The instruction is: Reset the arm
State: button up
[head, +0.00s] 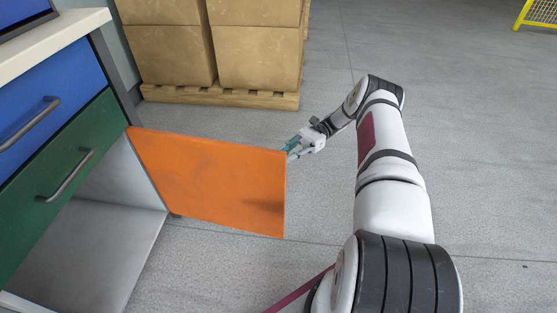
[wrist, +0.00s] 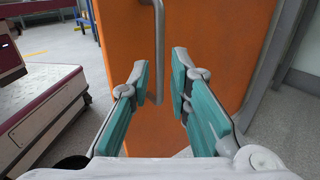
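My arm reaches out over the floor in the head view. My gripper (head: 293,148) is at the free edge of the open orange door (head: 215,185). In the wrist view my gripper (wrist: 161,70) is open, with its two teal fingers spread and nothing held between them. The grey bar handle (wrist: 158,50) of the orange door shows between the fingertips in the picture. I cannot tell how far ahead of the fingertips the handle is. The handle is hidden in the head view.
The cabinet has a blue drawer (head: 48,105) and a green drawer (head: 62,170), both shut, above an open, empty-looking compartment (head: 110,240). Boxes (head: 255,50) stand on a wooden pallet (head: 230,96) behind the door. The floor (head: 480,130) right of my arm is clear.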

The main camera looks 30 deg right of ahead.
jog(key=shift+d, duration=0.55)
jog(key=shift+w+r, duration=0.1)
